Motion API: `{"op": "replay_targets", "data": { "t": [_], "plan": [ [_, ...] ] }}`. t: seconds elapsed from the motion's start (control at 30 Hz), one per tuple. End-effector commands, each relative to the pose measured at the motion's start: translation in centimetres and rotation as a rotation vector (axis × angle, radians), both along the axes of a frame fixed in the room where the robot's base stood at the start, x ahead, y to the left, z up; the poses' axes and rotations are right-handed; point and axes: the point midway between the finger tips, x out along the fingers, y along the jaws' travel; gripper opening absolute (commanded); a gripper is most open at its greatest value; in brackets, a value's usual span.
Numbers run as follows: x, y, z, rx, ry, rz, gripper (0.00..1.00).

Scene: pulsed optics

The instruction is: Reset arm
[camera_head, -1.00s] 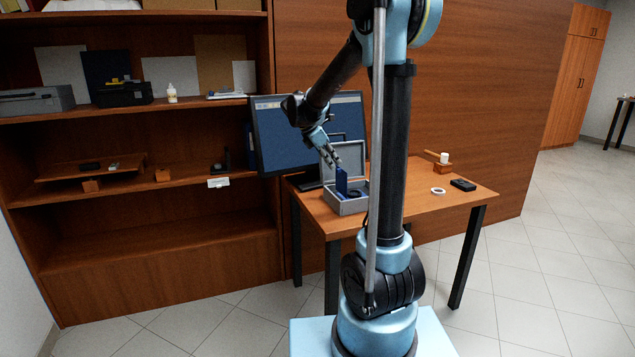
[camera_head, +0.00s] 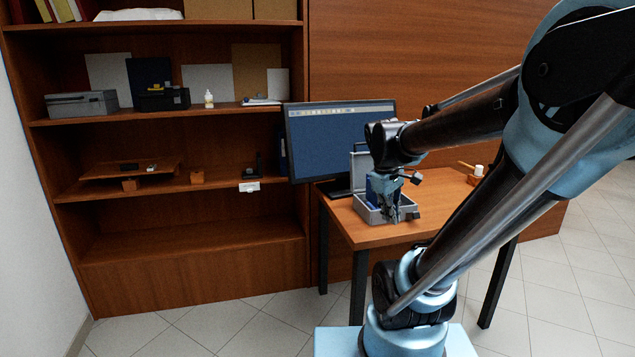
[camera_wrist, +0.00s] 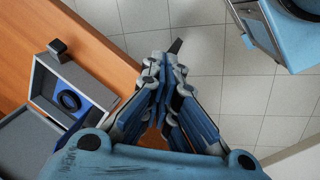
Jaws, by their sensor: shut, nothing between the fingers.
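My gripper (camera_head: 394,218) is in front of the open grey case on the desk in the head view and hides part of it. In the wrist view my gripper (camera_wrist: 163,68) has its fingers together with nothing between them, over the floor beyond the desk edge. The grey case (camera_wrist: 70,73) lies to its left, apart from the fingers, with a blue insert and a black ring (camera_wrist: 69,100) inside. In the head view the case (camera_head: 369,213) has its lid up, and a blue upright piece shows behind my gripper.
The desk (camera_head: 437,205) holds a monitor (camera_head: 330,140) behind the case and a small wooden stand with a white cylinder (camera_head: 479,171) at the right. A bookshelf (camera_head: 180,240) stands left. Tiled floor is open in front of the desk.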

Motion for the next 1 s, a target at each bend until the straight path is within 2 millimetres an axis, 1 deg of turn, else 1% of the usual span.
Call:
{"op": "replay_targets", "data": {
  "t": [0.03,0.1,0.3,0.4,0.5,0.7,0.97,1.0],
  "plan": [
    [-1.3,0.0,-0.7,0.024,-0.012,-0.051,0.0],
    [-2.9,0.1,-1.7,0.062,-0.031,-0.13,0.0],
    [-6.9,0.8,-4.6,0.171,-0.077,-0.356,0.0],
    [-8.5,1.2,-6.1,0.219,-0.094,-0.458,0.0],
    [-9.6,1.6,-7.2,0.258,-0.107,-0.541,0.0],
    [-10.6,1.9,-8.4,0.297,-0.116,-0.622,0.0],
    [-10.6,2.0,-8.4,0.3,-0.116,-0.629,0.0],
    [-10.6,2.0,-8.4,0.3,-0.116,-0.629,0.09]
  ]
}}
